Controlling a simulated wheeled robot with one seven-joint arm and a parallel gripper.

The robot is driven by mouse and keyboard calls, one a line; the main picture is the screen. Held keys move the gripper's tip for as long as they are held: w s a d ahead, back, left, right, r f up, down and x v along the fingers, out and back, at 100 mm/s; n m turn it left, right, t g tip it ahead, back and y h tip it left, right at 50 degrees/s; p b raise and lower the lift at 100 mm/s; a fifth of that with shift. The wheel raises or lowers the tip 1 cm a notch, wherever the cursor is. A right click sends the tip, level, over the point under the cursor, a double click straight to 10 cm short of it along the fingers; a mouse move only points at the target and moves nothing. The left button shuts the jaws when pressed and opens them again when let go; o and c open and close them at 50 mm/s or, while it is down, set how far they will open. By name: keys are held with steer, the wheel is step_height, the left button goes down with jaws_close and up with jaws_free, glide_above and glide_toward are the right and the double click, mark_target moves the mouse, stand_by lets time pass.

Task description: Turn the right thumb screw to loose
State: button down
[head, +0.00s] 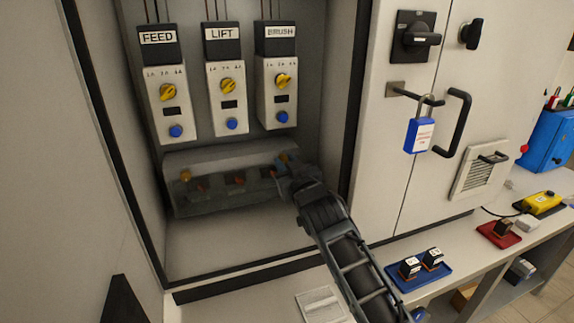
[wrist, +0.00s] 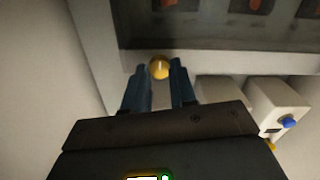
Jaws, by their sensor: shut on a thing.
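A clear cover (head: 225,190) spans the lower part of the open cabinet, with a yellow thumb screw near each upper end. The left thumb screw (head: 186,176) stands free. The right thumb screw (head: 283,158) is partly hidden behind my gripper (head: 287,170) in the head view. In the wrist view the right thumb screw (wrist: 160,67) is a round brass-yellow knob with a pale line across its face. My gripper (wrist: 161,72) has its two dark fingers on either side of the knob, shut on it. Any thread behind the knob is hidden.
Three modules labelled FEED (head: 168,100), LIFT (head: 227,98) and BRUSH (head: 277,92) hang above the cover, each with a yellow selector and blue button. A blue padlock (head: 419,137) hangs on the right door. A blue tray (head: 420,275) lies on the bench at right.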

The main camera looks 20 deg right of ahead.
steer(key=shift+n, duration=0.3)
steer(key=c, duration=0.9)
jaws_free()
steer(key=shift+s, duration=3.9)
